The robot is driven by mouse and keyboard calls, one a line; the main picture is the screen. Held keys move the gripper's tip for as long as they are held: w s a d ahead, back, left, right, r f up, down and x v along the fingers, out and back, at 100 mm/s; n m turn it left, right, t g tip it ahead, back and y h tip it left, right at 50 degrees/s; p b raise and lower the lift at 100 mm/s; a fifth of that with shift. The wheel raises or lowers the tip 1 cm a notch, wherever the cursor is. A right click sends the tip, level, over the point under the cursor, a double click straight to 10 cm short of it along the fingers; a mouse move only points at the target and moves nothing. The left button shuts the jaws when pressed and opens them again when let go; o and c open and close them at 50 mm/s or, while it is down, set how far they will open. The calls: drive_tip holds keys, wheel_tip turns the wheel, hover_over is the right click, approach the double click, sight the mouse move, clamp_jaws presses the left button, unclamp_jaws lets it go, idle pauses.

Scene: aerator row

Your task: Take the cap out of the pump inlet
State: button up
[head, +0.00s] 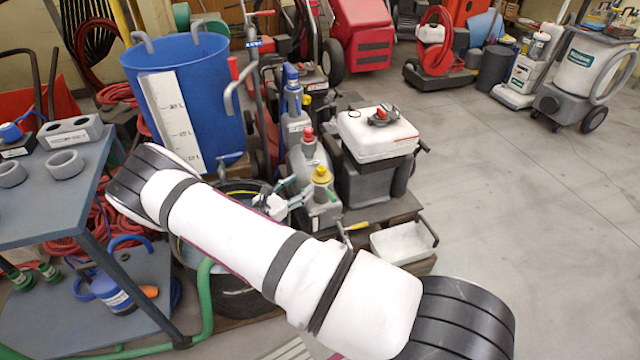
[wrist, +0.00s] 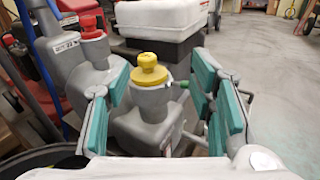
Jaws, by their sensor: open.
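A yellow knobbed cap (wrist: 149,71) sits upright in the round neck of a grey pump (wrist: 152,115). In the head view the yellow cap (head: 322,174) shows on top of the grey pump (head: 320,213). My gripper (wrist: 160,82) is open, with teal pads to the left and right of the cap and neck in the wrist view. Neither pad appears to touch the cap. In the head view my gripper (head: 285,197) is beside the pump, partly hidden by my arm. The lower pump is partly hidden in the wrist view.
A similar grey body with a red cap (wrist: 90,28) stands behind left. A white-topped grey container (head: 378,135) stands behind right. A blue bin (head: 205,75) and blue-grey bench (head: 50,195) are at left. A white tray (head: 403,243) lies in front. Open floor is right.

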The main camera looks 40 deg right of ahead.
sight(318, 172)
drive_tip(key=shift+n+t, duration=0.8)
drive_tip(key=shift+n, duration=0.1)
drive_tip(key=w+d+f, duration=0.1)
drive_tip(key=d, duration=0.1)
drive_tip(key=w+d+f+b, duration=0.1)
drive_tip(key=d, duration=0.2)
drive_tip(key=w+d+f+b, duration=0.1)
drive_tip(key=d, duration=0.1)
drive_tip(key=shift+w+d+f, duration=0.2)
drive_tip(key=shift+w+d, duration=0.2)
drive_tip(key=shift+w+b+x, duration=0.15)
drive_tip(key=shift+b+x, duration=0.35)
drive_tip(key=shift+x, duration=0.8)
drive_tip(key=shift+w+b+x, duration=0.1)
drive_tip(key=shift+b+x, duration=0.4)
drive_tip(key=shift+x, duration=0.8)
drive_tip(key=shift+a+f, duration=0.1)
clamp_jaws()
